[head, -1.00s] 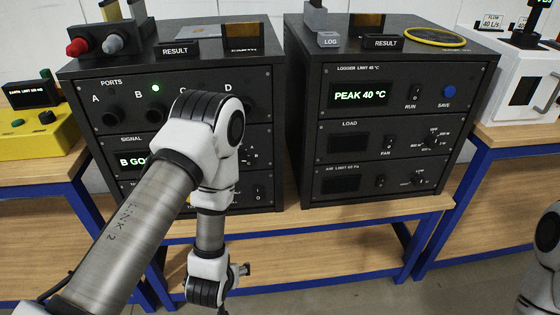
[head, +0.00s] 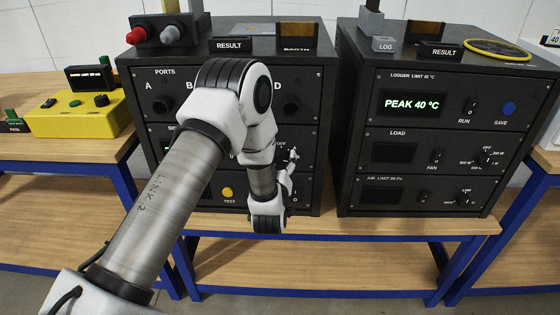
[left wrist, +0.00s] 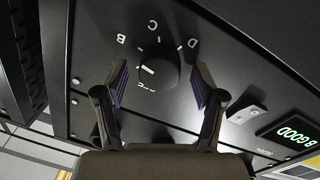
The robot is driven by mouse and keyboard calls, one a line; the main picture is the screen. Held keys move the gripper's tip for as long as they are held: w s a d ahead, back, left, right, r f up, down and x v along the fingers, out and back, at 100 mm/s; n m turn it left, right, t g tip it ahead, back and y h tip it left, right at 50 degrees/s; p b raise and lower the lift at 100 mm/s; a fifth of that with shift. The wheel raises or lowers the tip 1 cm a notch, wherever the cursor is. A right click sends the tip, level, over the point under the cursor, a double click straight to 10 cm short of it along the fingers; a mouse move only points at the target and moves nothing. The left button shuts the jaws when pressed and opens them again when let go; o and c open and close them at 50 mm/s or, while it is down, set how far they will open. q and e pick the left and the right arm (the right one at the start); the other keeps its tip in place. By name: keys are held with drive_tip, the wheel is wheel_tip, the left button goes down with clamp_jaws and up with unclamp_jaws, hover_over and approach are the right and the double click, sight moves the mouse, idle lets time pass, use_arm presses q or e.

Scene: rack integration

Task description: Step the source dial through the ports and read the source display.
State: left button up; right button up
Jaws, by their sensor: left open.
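The source dial (left wrist: 160,72) is a black round knob with a white pointer mark and letters B, C and D around it in the left wrist view. My left gripper (left wrist: 158,78) is open, its fingers on either side of the dial, contact unclear. The source display (left wrist: 292,134) reads "B GOOD" in green; my arm hides it in the head view. My left gripper (head: 287,165) is at the front of the left cabinet (head: 312,180) in the head view. My right gripper is out of view.
The logger cabinet (head: 350,150) stands to the right, its display (head: 412,103) reading "PEAK 40 °C". A yellow box (head: 75,116) sits on the left bench. A gap separates the cabinets.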

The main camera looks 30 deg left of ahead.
use_arm(q)
drive_tip(key=c, duration=1.1)
drive_tip(key=shift+c, duration=0.2)
drive_tip(key=shift+m, duration=0.3)
drive_tip(key=m+p, duration=0.1)
drive_tip(key=m, duration=0.3)
drive_tip(key=shift+r+p, duration=0.2)
drive_tip(key=shift+p, duration=0.2)
drive_tip(key=m+p, duration=0.1)
drive_tip(key=m, duration=0.3)
drive_tip(key=shift+w+d+m+g+p, duration=0.1)
drive_tip(key=shift+m+g+p, duration=0.2)
drive_tip(key=shift+m+g, duration=0.1)
drive_tip(key=o, duration=1.1)
drive_tip(key=shift+f, duration=0.1)
drive_tip(key=shift+o, duration=0.2)
